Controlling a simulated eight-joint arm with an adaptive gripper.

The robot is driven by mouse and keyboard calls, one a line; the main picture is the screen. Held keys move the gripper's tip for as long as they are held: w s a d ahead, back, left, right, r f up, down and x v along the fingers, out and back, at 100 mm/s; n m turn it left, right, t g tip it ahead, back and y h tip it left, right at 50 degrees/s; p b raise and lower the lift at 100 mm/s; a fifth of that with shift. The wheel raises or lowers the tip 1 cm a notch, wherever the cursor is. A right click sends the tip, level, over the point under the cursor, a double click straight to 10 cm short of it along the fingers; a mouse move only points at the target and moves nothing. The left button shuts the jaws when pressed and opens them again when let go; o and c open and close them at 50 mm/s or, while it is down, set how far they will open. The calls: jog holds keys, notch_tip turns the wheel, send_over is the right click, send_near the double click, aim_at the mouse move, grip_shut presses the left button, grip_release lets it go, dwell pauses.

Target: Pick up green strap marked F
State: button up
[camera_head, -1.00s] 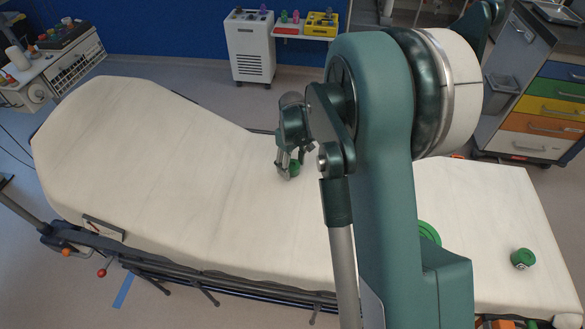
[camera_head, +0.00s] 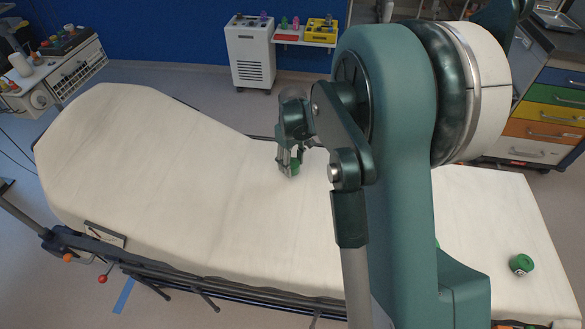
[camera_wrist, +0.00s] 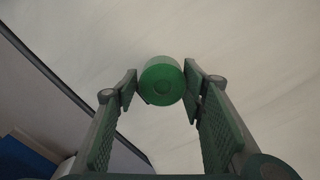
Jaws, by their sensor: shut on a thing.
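My gripper (camera_head: 290,164) is shut on a small green strap roll, which shows in the head view (camera_head: 295,168) and between the fingertips in the wrist view (camera_wrist: 161,82). The wrist view shows the white stretcher mattress behind the roll; whether the roll touches it is hard to tell. No letter can be read on the held roll. Another green strap roll (camera_head: 521,264) with a pale label lies on the right end of the mattress; its mark is too small to read. A sliver of another green thing (camera_head: 437,243) shows beside my arm, mostly hidden by it.
The white stretcher mattress (camera_head: 180,180) is clear to the left of my gripper. A rail with levers (camera_head: 103,279) runs along its near side. A white cabinet (camera_head: 250,55), a shelf with coloured items (camera_head: 305,36) and a drawer cart (camera_head: 550,115) stand behind.

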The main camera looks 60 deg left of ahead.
aim_at(293, 162)
jog(key=shift+r+p, duration=0.4)
jog(key=shift+r, duration=2)
